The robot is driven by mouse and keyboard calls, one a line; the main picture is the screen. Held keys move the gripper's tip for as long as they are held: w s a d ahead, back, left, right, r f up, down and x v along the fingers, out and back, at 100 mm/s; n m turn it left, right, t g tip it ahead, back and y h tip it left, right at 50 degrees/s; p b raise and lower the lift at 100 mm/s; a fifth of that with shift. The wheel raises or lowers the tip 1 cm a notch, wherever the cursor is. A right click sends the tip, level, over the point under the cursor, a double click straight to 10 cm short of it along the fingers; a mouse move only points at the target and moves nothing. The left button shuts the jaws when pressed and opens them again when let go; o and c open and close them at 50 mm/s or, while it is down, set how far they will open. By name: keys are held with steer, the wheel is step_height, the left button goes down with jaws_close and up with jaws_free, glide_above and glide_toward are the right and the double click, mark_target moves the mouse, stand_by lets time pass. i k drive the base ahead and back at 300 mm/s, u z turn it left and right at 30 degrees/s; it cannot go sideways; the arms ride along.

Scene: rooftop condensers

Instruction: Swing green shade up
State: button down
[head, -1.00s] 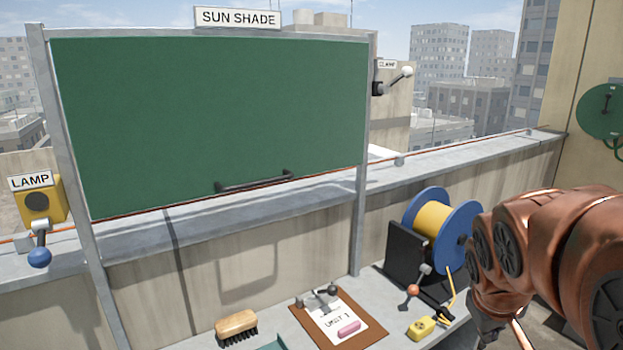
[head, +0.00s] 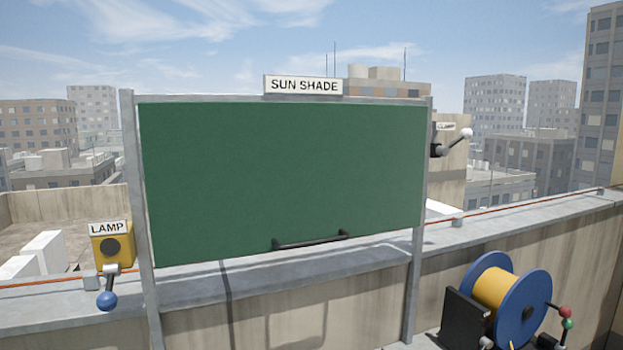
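The green shade (head: 285,175) hangs as a flat panel in a grey metal frame (head: 134,200), under a sign reading SUN SHADE (head: 303,85). Its black bar handle (head: 311,240) runs along the lower edge, right of the middle. The shade hangs down, with its lower edge just above the parapet ledge. My gripper is not in the head view, and nothing is seen touching the handle.
A yellow LAMP box (head: 112,245) with a blue-knobbed lever (head: 107,300) is left of the frame. A CLAMP lever (head: 455,142) is at the right post. A blue reel (head: 518,305) with yellow winding stands lower right. The parapet ledge (head: 500,222) runs behind.

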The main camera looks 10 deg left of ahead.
mark_target(223, 180)
steer(key=z, duration=0.55)
steer(key=i, duration=0.4)
steer(key=u, duration=1.8)
